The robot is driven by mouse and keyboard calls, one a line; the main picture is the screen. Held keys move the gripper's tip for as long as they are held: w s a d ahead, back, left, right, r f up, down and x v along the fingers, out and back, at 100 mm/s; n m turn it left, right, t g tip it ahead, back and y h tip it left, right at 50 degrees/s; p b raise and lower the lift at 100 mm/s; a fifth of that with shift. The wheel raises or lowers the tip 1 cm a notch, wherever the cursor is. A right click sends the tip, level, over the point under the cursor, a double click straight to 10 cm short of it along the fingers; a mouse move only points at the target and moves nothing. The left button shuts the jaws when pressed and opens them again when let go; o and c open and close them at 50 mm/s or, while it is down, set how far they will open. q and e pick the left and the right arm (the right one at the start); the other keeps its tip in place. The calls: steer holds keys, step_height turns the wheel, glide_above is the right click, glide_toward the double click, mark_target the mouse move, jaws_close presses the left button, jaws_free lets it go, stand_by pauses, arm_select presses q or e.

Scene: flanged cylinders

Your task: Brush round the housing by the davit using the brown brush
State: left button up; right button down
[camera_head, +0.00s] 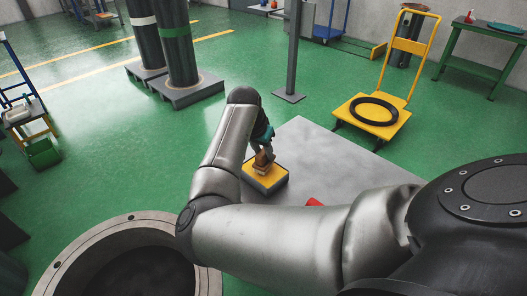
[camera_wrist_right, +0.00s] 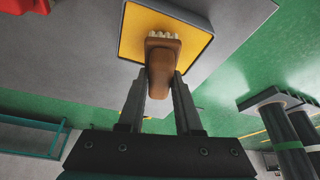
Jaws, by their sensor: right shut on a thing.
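The brown brush (camera_head: 263,160) is in my right gripper (camera_head: 264,145), over the yellow-topped tray (camera_head: 250,172) on the grey table. In the right wrist view the fingers (camera_wrist_right: 160,95) are shut on the brush handle (camera_wrist_right: 162,65). Its pale bristles (camera_wrist_right: 163,36) face the yellow surface (camera_wrist_right: 140,35); I cannot tell whether they touch it. A wide grey round housing (camera_head: 85,245) with bolt holes in its rim and a dark inside stands at lower left, partly hidden by my right arm. A grey upright post (camera_head: 294,50) stands behind the table; I cannot tell if it is the davit. My left gripper is not in view.
A red object (camera_head: 314,202) lies on the grey table (camera_head: 320,150), partly behind my arm. Two dark flanged cylinders (camera_head: 180,45) stand at back left. A yellow trolley (camera_head: 385,125) carries a black ring (camera_head: 374,110). Green floor lies open between table and cylinders.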

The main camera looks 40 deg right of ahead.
steer(key=shift+f, duration=0.5)
stand_by(0.6)
steer(key=shift+f+p, duration=0.15)
steer(key=shift+p, duration=0.2)
stand_by(2.0)
step_height(320, 180, up, 7)
steer(key=p, duration=0.8)
steer(key=shift+r+p, duration=0.2)
steer(key=shift+p, duration=0.15)
steer(key=shift+f, duration=0.1)
stand_by(0.6)
